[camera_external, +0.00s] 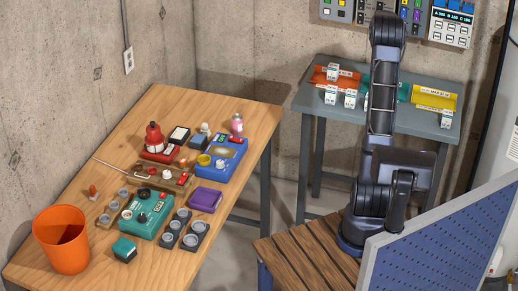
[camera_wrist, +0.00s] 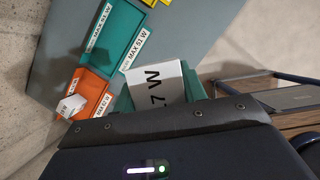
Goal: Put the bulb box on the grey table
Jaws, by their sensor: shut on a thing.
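In the wrist view my gripper (camera_wrist: 160,92) is shut on a bulb box (camera_wrist: 163,80), whose white face ends in "7 W"; the rest of its print is cut off. Green shows on both sides of the box; I cannot tell whether it is finger or box. The grey table (camera_wrist: 57,28) lies below and beyond the box. It also shows at the back right of the external view (camera_external: 307,97), on dark legs. There my arm stands in front of the table, and the gripper and held box cannot be clearly made out.
A wooden table (camera_external: 165,105) at left holds tools and an orange bucket (camera_external: 62,240). A blue perforated panel (camera_external: 450,245) stands front right.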

